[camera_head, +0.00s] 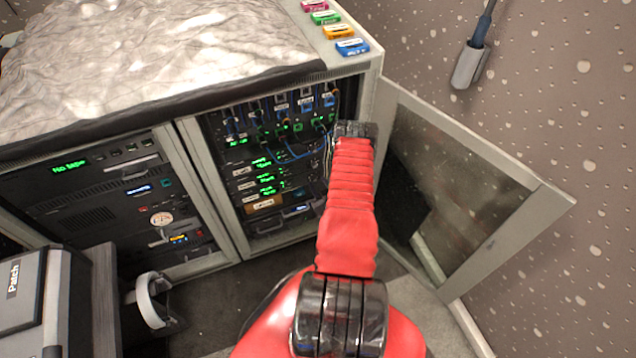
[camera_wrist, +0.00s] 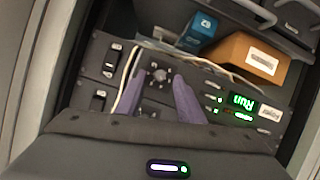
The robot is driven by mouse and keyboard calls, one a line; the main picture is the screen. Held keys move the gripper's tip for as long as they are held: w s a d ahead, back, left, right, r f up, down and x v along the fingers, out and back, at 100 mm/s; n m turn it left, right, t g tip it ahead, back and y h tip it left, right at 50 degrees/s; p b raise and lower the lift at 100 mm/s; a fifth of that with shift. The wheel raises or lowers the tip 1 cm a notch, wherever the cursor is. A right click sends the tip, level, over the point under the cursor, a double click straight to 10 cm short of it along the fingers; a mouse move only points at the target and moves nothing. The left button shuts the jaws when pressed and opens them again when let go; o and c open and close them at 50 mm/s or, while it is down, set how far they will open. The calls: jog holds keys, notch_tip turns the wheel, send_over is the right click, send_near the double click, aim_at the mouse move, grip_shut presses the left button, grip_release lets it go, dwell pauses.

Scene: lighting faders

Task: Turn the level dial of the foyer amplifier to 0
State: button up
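In the wrist view a small dark dial (camera_wrist: 160,75) with light marks around it sits on a black rack unit (camera_wrist: 212,88). I take this unit for the foyer amplifier, but its label is too blurred to read surely. My gripper (camera_wrist: 157,80) has its two purple-grey fingers spread, one on each side of the dial. I cannot tell whether they touch it. The dial's setting is too small to read. A green display (camera_wrist: 241,101) reading "Run" glows on the right. In the head view my red arm hides the gripper and the dial.
The rack cabinet (camera_head: 213,178) has its glass door (camera_head: 455,190) swung open to the right. Blue cables (camera_head: 290,152) hang inside. A pale cable (camera_wrist: 127,85) runs close beside the left finger. An orange-brown box (camera_wrist: 247,58) and a blue box (camera_wrist: 198,30) lie near the unit.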

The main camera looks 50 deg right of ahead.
jog(key=shift+x, duration=0.85)
grip_shut()
jog(key=shift+d, duration=0.15)
